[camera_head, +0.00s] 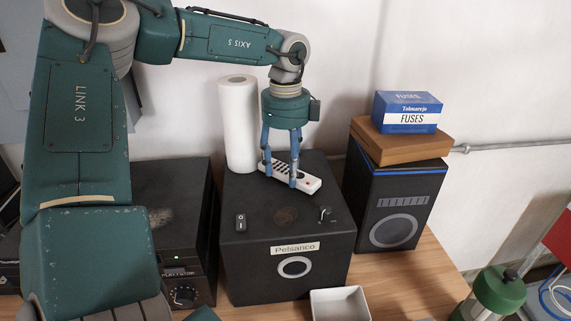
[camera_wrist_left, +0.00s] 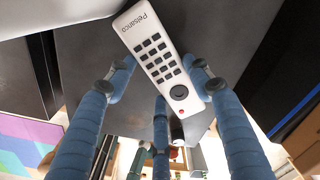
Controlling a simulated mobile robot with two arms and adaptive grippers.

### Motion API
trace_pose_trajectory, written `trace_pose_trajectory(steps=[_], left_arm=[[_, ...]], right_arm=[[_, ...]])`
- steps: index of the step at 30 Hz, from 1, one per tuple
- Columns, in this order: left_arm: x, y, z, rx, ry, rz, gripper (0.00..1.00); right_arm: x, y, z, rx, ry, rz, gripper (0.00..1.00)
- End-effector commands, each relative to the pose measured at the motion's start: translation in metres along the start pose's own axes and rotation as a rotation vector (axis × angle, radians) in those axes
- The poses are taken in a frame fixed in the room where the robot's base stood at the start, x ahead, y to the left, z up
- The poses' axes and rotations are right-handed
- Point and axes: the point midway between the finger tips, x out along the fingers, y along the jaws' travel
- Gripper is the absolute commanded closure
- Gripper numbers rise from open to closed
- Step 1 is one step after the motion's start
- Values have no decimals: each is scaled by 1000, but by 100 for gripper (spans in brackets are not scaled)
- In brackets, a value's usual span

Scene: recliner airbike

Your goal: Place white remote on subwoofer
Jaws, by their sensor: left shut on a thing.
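The white remote (camera_head: 305,179), with dark buttons, is between the fingers of my left gripper (camera_head: 281,175). In the left wrist view the remote (camera_wrist_left: 155,50) lies between the blue fingers and shows its label, button rows and a round dark button. My left gripper is shut on it. The subwoofer (camera_head: 255,215) is a black box labelled Pelsanco with a round front port, and the remote is over the back right part of its top. I cannot tell whether the remote touches the top. My right gripper is not in view.
A paper towel roll (camera_head: 239,125) stands behind the subwoofer's left side. A black speaker (camera_head: 393,200) at right carries a brown box (camera_head: 400,142) and a blue fuses box (camera_head: 407,112). A black device (camera_head: 180,225) stands at left. A white dish (camera_head: 340,305) is in front.

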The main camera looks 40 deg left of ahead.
Motion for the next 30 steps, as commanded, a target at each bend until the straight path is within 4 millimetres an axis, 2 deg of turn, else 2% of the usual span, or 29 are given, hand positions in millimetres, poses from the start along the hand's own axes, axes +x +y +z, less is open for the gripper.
trace_pose_trajectory(steps=[11, 12, 14, 25, 30], left_arm=[[7, 0, 0, 0, 0, -2, 77], [7, 0, 0, 0, 0, -2, 43], [6, 0, 0, 0, 0, -1, 31], [4, 0, 0, -1, -1, -2, 30], [-18, -2, 0, -2, -2, -7, 30]], right_arm=[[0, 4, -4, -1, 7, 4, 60], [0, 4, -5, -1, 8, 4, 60], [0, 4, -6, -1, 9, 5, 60], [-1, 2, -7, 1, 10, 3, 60], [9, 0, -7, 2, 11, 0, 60]])
